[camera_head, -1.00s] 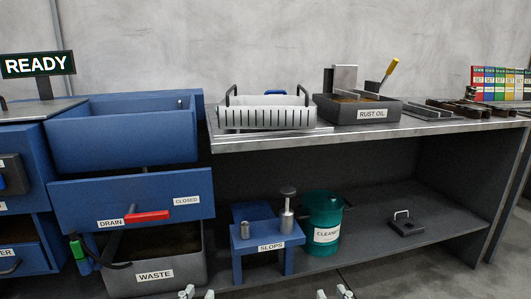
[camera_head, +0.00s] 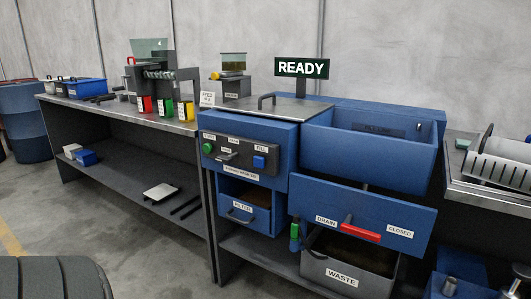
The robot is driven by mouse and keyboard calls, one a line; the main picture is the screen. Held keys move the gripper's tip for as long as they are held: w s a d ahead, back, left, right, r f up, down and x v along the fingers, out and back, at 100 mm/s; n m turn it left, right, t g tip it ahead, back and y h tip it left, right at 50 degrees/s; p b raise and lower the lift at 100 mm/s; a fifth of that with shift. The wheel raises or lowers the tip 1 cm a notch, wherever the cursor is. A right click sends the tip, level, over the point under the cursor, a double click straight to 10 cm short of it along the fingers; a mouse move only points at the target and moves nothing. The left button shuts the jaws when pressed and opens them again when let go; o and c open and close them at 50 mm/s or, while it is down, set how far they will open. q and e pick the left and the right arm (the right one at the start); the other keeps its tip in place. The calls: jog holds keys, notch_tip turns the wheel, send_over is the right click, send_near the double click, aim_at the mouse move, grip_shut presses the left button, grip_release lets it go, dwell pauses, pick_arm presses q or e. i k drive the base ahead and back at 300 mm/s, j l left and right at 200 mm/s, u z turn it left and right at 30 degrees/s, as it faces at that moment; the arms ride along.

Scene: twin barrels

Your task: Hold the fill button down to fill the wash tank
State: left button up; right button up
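The blue fill button (camera_head: 259,162) sits on the dark control panel (camera_head: 240,157) of the blue wash station, under a FILL label. A green button (camera_head: 207,148) and a lever (camera_head: 227,156) are to its left. The wash tank (camera_head: 416,172) is the open blue basin to the right of the panel. Its inside looks empty from here, though the bottom is hidden. Below it, the red drain handle (camera_head: 360,232) lies across the front between the DRAIN and CLOSED labels. Neither gripper is in view, and nothing touches the fill button.
A READY sign (camera_head: 302,68) stands behind the station. A filter drawer (camera_head: 243,217) and a waste bin (camera_head: 345,275) are below. A long workbench (camera_head: 120,112) stretches left. A dark ribbed thing (camera_head: 55,280) fills the lower left corner. The floor before the bench looks clear.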

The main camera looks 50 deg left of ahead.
aim_at(258, 162)
jog(key=j+u, duration=0.1)
jog(key=u, duration=0.4)
jog(key=i+u, duration=0.15)
jog(key=u, duration=0.35)
jog(key=j+u, duration=0.1)
jog(key=u, duration=0.35)
jog(key=i, duration=0.05)
